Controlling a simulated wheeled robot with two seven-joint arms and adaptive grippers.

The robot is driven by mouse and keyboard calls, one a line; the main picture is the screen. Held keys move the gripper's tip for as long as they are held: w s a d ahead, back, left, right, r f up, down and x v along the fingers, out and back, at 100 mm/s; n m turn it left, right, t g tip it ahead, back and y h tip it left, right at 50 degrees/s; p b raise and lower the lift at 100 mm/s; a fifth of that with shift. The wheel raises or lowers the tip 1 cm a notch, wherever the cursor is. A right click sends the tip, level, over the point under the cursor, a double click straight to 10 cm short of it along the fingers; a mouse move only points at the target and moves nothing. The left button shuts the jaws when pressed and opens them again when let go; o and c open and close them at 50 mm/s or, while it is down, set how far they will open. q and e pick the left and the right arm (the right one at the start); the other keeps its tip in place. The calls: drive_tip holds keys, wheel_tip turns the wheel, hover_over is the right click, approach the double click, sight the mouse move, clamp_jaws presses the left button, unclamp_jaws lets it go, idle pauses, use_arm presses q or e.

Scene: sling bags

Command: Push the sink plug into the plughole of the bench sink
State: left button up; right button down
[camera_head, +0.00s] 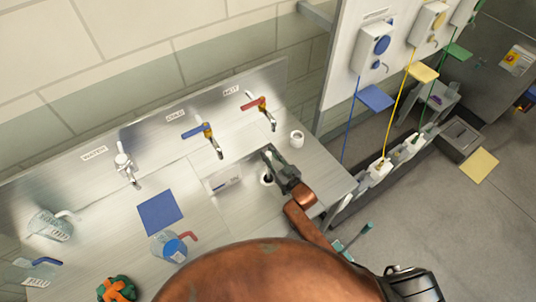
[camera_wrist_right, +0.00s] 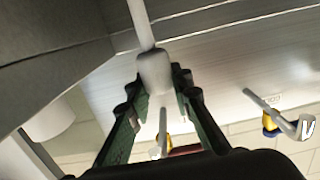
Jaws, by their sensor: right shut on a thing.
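The bench sink (camera_head: 236,200) is a shallow steel basin set in the counter. Its plughole (camera_head: 267,180) shows as a pale ring with a dark centre. My right gripper (camera_head: 270,155) is over the right part of the sink, just beside the plughole in the picture. In the right wrist view, my right gripper (camera_wrist_right: 158,100) is shut on a pale, rounded piece with a thin stem, which looks like the sink plug (camera_wrist_right: 155,72). The plug is hidden in the head view, and its height above the plughole cannot be told. My left gripper is not in view.
Taps with blue (camera_head: 198,131) and red (camera_head: 257,103) levers stand behind the sink. A white cup (camera_head: 297,140) is at the back right. A blue mat (camera_head: 160,212), a jug (camera_head: 170,247) and a green-and-orange object (camera_head: 117,289) lie left. Dispensers hang on the right panel.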

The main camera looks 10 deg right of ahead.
idle(0.3)
drive_tip(key=c, duration=1.7)
unclamp_jaws()
drive_tip(key=shift+o, duration=0.4)
drive_tip(key=shift+f, duration=0.1)
drive_tip(key=o, duration=0.6)
drive_tip(key=shift+s, duration=0.15)
drive_tip(key=shift+s+d+p, duration=0.25)
drive_tip(key=shift+s+p, duration=0.15)
drive_tip(key=shift+p, duration=0.05)
drive_tip(key=shift+p+v, duration=1.35)
drive_tip(key=shift+v, duration=1.05)
drive_tip(key=shift+s, duration=0.2)
drive_tip(key=shift+s+d, duration=0.1)
drive_tip(key=shift+d, duration=0.05)
